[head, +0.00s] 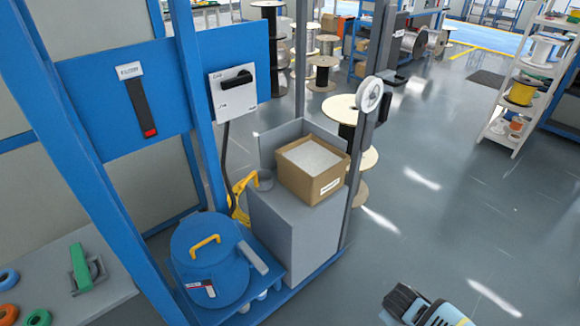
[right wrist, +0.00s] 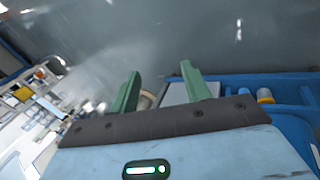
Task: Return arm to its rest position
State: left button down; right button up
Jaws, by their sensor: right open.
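My right gripper (right wrist: 160,72) is open in the right wrist view, with its two green fingers spread apart. Nothing is held between them. In the head view, part of my light blue right arm (head: 447,314) with a dark end shows at the bottom edge, over the grey floor. Its fingers cannot be made out there. It is apart from the blue frame and the grey cabinet to its left. My left arm and left gripper are not in view.
A blue hopper with a yellow-handled lid (head: 200,262) and a grey cabinet (head: 290,225) bearing a cardboard box (head: 318,185) stand left of my right arm. Cable spools (head: 350,140) stand behind. The floor (head: 440,215) on the right is clear, up to a white shelf (head: 520,85).

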jog(key=s+d+r+h, duration=0.1)
jog(key=d+h, duration=0.1)
jog(key=d, duration=0.9)
jog(key=s+a+f+t+y, duration=0.25)
jog(key=s+a+y, duration=0.4)
jog(key=s, duration=0.65)
jog(key=s+a+r+t, duration=0.2)
jog(key=s+a+r, duration=0.2)
jog(key=s+r, duration=0.55)
jog(key=s+a+f+m+t, duration=0.1)
jog(key=a+m, duration=0.3)
jog(key=a, duration=0.7)
jog(key=shift+s+f+m+y, duration=0.2)
jog(key=shift+f+m+y, duration=0.1)
jog(key=shift+m+y, duration=0.15)
jog(key=shift+a, duration=0.1)
